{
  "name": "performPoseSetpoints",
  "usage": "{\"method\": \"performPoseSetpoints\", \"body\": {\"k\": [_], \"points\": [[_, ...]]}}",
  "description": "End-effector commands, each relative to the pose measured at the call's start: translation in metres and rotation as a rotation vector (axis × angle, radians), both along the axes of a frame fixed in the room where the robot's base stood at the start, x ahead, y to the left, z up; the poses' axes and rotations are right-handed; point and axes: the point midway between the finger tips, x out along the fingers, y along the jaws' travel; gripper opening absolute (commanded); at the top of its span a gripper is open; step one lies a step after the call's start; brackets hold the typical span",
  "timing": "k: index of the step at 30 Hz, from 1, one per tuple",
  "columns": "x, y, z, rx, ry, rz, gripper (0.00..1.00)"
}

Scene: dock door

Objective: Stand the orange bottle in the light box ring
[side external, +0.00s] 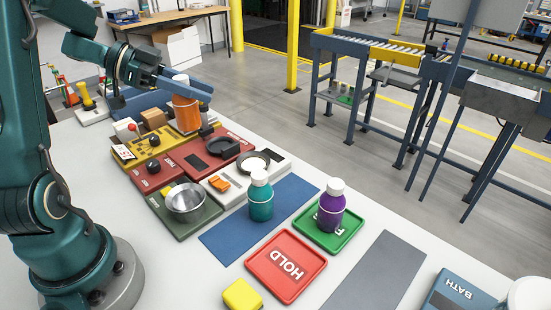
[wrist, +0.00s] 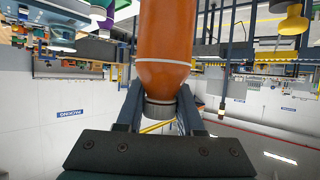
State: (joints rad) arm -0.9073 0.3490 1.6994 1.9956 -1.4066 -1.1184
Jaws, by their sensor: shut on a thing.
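The orange bottle (side external: 187,112) has a white band and a pale cap. It is upright above or at the back of the yellow panel (side external: 128,146); I cannot tell if its base touches. My gripper (side external: 190,88) comes in from the left and is shut on its upper part. In the wrist view the orange bottle (wrist: 165,40) is between the fingers of my gripper (wrist: 160,95), near its cap, and its base is out of frame. A white box (side external: 222,190) carries a dark ring with a pale centre (side external: 252,162), which looks like the light box ring, and appears empty.
A red panel (side external: 168,165) with a dark dish (side external: 224,148) lies between the yellow panel and white box. A green panel holds a metal bowl (side external: 186,200). A teal bottle (side external: 260,200) stands on the blue mat (side external: 222,238); a purple bottle (side external: 331,210) stands on a green tray.

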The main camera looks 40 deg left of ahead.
Motion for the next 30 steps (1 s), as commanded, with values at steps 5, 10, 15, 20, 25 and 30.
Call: {"method": "performPoseSetpoints", "body": {"k": [5, 10, 15, 20, 25, 30], "points": [[0.025, 0.017, 0.008, 0.000, -0.001, 0.036, 0.00], [0.035, 0.015, 0.004, -0.004, 0.001, 0.031, 0.00], [0.051, -0.014, -0.016, -0.005, 0.005, 0.022, 0.00], [0.070, -0.044, -0.038, -0.004, 0.006, 0.021, 0.00], [0.087, -0.069, -0.056, -0.003, 0.004, 0.023, 0.00], [0.095, -0.079, -0.065, 0.000, 0.002, 0.027, 0.00]]}}
